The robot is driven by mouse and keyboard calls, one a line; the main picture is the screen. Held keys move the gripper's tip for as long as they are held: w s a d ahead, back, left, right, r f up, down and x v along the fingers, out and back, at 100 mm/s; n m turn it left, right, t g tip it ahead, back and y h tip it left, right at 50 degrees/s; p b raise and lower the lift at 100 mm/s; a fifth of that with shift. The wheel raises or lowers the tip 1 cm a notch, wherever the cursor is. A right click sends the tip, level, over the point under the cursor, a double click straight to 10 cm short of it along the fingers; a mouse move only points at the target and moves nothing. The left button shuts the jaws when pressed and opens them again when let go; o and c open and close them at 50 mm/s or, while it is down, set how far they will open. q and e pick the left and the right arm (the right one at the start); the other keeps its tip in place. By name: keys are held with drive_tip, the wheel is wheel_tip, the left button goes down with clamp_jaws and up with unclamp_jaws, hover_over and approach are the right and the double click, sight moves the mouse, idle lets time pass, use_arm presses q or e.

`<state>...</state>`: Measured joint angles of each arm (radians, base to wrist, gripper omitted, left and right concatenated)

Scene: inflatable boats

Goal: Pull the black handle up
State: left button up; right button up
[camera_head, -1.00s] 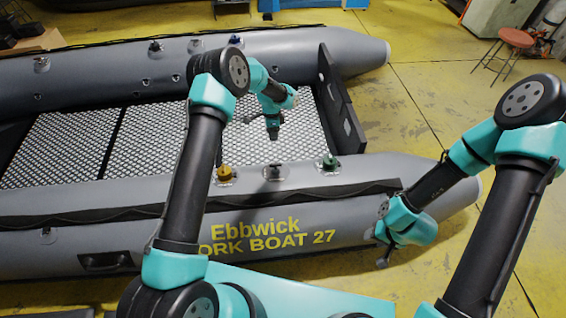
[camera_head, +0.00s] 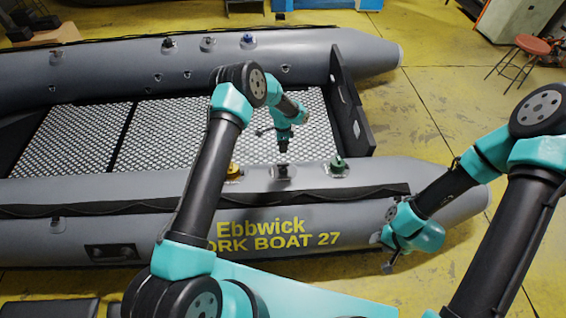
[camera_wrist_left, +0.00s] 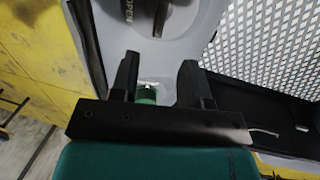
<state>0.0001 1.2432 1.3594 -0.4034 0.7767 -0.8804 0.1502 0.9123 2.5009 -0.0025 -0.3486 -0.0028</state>
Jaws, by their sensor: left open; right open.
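A black handle (camera_head: 284,171) stands on the near tube of the grey inflatable boat, between a yellow cap (camera_head: 233,172) and a green cap (camera_head: 338,165). My left gripper (camera_head: 283,146) is open just above the handle, apart from it. In the left wrist view, the dark handle (camera_wrist_left: 165,14) shows at the top edge beside the word OPEN, partly cut off, beyond my open left fingers (camera_wrist_left: 157,70). The green cap (camera_wrist_left: 147,93) shows between those fingers. My right gripper (camera_head: 384,254) is open and empty in front of the boat's side.
The boat's near tube (camera_head: 130,190) runs across the view, with a patterned deck (camera_head: 165,135) behind it. A black transom (camera_head: 348,105) rises at the right end. A red stool (camera_head: 531,45) stands far right.

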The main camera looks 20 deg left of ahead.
sight(283, 164)
use_arm(q)
drive_tip(key=f, duration=0.3)
drive_tip(key=s+f, duration=0.1)
drive_tip(key=f, duration=0.2)
drive_tip(key=s+f, duration=0.1)
drive_tip(key=f, duration=0.3)
drive_tip(key=shift+d, duration=0.35)
clamp_jaws()
